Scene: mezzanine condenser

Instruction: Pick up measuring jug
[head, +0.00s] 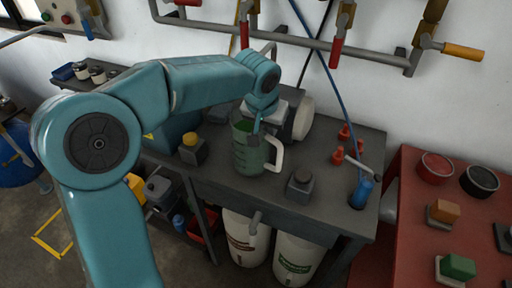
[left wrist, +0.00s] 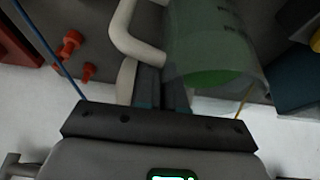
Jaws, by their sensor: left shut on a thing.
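The measuring jug (head: 244,158) is a green see-through vessel with a pale handle, upright at the front part of the dark grey bench (head: 325,203). I cannot tell whether its base touches the bench top. My left gripper (head: 257,138) reaches down to it from above and is shut on it near the rim, on the handle side. In the left wrist view, the jug (left wrist: 215,45) lies right beside the fingers (left wrist: 162,88), with its handle to the left; the exact grip point is partly hidden. My right gripper is not in view.
A grey block with a dark knob (head: 299,186) stands right of the jug. A yellow-topped block (head: 191,147) is at left. Red valve pieces (head: 340,150) and a blue cylinder (head: 361,192) are farther right. A white motor-like unit (head: 300,115) is behind. White canisters (head: 296,255) stand below.

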